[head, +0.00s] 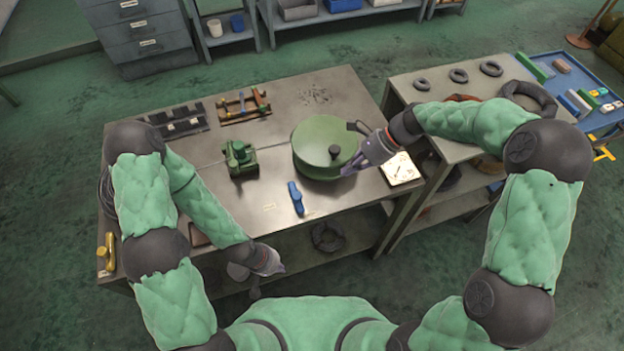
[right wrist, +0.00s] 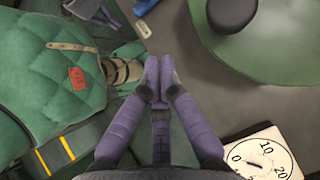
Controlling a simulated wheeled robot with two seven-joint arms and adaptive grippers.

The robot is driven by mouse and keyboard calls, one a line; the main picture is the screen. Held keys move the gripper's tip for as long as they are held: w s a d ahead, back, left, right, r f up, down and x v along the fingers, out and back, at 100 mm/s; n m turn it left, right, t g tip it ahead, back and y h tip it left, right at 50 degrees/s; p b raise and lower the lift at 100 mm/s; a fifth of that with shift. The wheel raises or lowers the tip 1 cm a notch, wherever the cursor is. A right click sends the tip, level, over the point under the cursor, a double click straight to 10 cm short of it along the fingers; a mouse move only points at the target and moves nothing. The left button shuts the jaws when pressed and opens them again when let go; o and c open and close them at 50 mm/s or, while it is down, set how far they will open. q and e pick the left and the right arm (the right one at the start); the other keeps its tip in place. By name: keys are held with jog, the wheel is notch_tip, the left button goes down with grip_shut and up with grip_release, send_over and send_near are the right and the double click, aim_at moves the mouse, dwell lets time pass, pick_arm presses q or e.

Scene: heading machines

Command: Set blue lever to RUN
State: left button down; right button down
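The blue lever (head: 296,198) stands near the front edge of the workbench, in front of the green drum, tilted slightly in the head view. Small pale labels lie on the bench on either side of it, too small to read. My right gripper (head: 348,170) is over the right front of the drum, to the right of the lever and apart from it. In the right wrist view its two fingers (right wrist: 160,78) meet at the tips with nothing between them. My left gripper (head: 274,266) hangs in front of the bench's front edge, away from the lever; its fingers are too small to judge.
The green drum (head: 318,150) with a black knob stands close to my right gripper. A white dial plate (head: 400,168) lies right of it, also in the right wrist view (right wrist: 262,155). A green machine block (head: 240,158) stands left of the lever. Bench surface around the lever is clear.

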aim_at(295, 194)
jog(key=shift+s+r, duration=0.1)
jog(key=shift+s, duration=0.1)
jog(key=b+x, duration=0.2)
jog(key=x, duration=0.8)
jog(key=shift+s+a+f+b, duration=0.1)
jog(key=shift+a+f+b, duration=0.1)
jog(key=shift+a, duration=0.4)
jog(key=shift+s+a+f+b, duration=0.1)
jog(key=shift+a+b, duration=0.1)
jog(key=shift+a, duration=1.2)
jog(key=shift+s+a, duration=0.1)
